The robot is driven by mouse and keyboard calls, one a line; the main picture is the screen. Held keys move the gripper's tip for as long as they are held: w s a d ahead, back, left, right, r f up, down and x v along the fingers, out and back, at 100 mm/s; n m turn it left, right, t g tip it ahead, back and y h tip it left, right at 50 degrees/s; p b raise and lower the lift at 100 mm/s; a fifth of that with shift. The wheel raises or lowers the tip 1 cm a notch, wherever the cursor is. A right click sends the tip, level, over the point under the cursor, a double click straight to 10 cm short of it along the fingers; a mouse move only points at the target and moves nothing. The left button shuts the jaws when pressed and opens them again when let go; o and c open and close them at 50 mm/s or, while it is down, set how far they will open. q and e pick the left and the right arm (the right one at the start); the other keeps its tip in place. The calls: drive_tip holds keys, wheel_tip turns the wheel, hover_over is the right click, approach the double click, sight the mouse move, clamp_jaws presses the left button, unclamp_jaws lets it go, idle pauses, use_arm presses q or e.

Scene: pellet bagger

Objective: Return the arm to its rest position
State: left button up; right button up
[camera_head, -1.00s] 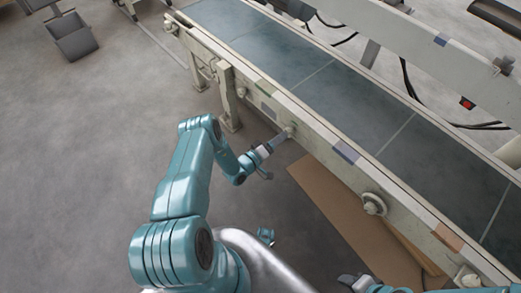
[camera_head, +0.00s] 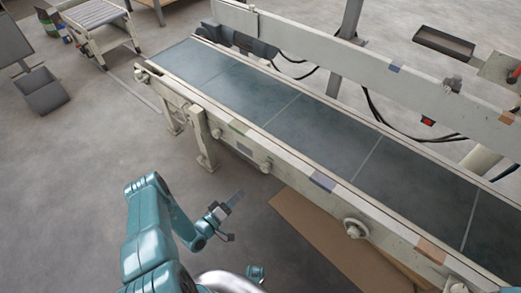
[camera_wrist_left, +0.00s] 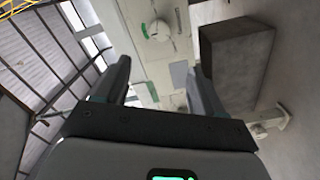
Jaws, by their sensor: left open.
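My left arm, teal, comes in from the lower left of the head view. Its gripper (camera_head: 233,200) is open and empty over the grey floor, apart from the conveyor's near side rail. In the left wrist view the two dark fingers of this gripper (camera_wrist_left: 160,88) stand apart with nothing between them.
A conveyor with a dark belt (camera_head: 310,124) runs diagonally across the head view. A brown cardboard sheet (camera_head: 330,240) lies beneath its near side. A roller table (camera_head: 95,22) and a grey bin (camera_head: 43,92) stand far left.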

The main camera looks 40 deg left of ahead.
use_arm(q)
drive_tip(key=shift+d, duration=0.1)
drive_tip(key=s+d+r+m+g+h, duration=0.25)
drive_tip(key=d+g+h, duration=0.4)
drive_tip(key=d, duration=0.55)
drive_tip(key=s+d+r+m+g+h, duration=0.1)
drive_tip(key=s+d+m+g+h, duration=0.25)
drive_tip(key=d+g+h, duration=0.55)
drive_tip(key=s+d+m+g+y, duration=0.2)
drive_tip(key=s+d+g+y, duration=0.2)
drive_tip(key=s+g+y, duration=0.45)
wheel_tip(320, 180, up, 25)
drive_tip(key=w+m+t+y+p, duration=0.1)
drive_tip(key=t+y+p, duration=0.3)
drive_tip(key=p, duration=1.6)
drive_tip(key=shift+w+m+t, duration=0.2)
drive_tip(key=shift+m+t, duration=0.3)
drive_tip(key=shift+t, duration=0.7)
